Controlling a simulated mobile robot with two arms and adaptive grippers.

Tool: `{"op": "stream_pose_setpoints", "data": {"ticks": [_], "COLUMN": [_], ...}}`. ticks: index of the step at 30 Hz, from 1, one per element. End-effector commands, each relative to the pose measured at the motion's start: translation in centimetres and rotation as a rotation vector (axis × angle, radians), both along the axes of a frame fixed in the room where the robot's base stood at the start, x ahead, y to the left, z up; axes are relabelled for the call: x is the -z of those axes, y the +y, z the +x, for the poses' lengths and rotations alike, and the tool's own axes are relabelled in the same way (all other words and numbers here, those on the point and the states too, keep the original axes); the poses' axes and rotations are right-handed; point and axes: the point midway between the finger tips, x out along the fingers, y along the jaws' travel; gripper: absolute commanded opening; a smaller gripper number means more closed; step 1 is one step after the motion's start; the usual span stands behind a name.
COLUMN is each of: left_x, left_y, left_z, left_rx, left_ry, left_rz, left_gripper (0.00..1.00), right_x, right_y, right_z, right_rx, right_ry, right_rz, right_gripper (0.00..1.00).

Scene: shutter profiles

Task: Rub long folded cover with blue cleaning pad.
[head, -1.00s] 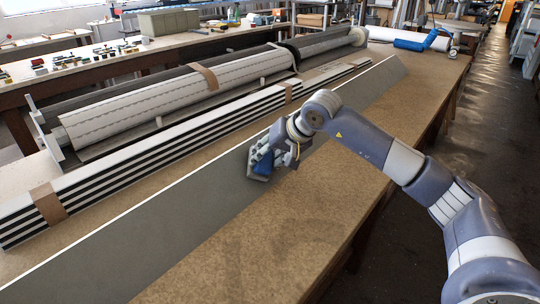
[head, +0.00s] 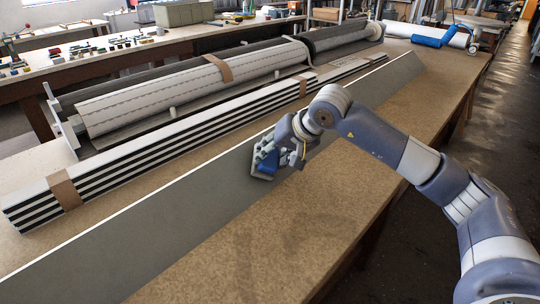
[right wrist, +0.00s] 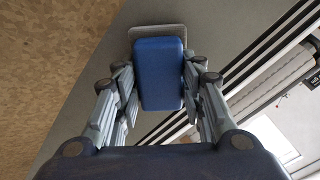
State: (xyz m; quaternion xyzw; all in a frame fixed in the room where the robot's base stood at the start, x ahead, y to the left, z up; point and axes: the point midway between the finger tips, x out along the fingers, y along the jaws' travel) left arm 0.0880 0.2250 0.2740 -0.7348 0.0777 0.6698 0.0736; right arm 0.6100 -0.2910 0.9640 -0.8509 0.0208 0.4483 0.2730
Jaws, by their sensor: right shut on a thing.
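The long folded cover (head: 140,245) is a flat grey panel with a pale far edge. It runs diagonally along the bench from front left to back right. My right gripper (head: 267,166) is over the middle of the cover and shut on the blue cleaning pad (head: 264,161). In the right wrist view the pad (right wrist: 160,75) is a blue block on a grey base, between both fingers, with the grey cover (right wrist: 90,65) behind it. The pad's base appears at the cover's surface; I cannot tell whether it touches. My left gripper is out of view.
Striped stacked profiles (head: 130,160) with brown straps lie just beyond the cover. Slatted rollers (head: 150,100) lie behind them. The brown bench top (head: 250,250) is bare in front of the cover. A blue roll (head: 427,42) lies at the far end.

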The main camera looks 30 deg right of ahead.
Motion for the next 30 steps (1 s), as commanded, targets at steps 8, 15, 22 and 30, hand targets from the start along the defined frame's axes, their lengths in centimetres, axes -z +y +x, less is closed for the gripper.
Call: {"op": "stream_pose_setpoints", "data": {"ticks": [8, 15, 22, 30], "left_x": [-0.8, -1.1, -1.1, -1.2], "left_y": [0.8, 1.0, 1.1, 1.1], "left_z": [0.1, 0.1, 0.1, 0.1], "left_rx": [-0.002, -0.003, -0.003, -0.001], "left_ry": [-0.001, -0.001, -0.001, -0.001], "left_rz": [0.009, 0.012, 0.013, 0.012], "left_gripper": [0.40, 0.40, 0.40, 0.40], "right_x": [-2.5, -3.8, -3.8, -4.5], "right_y": [-0.7, -1.0, -1.0, -1.2], "right_z": [-1.7, -2.8, -2.8, -3.3], "right_rx": [0.001, 0.000, 0.001, 0.001], "right_ry": [-0.003, -0.002, -0.001, -0.004], "right_rz": [-0.001, 0.000, 0.001, 0.000], "right_gripper": [0.15, 0.15, 0.15, 0.15]}}
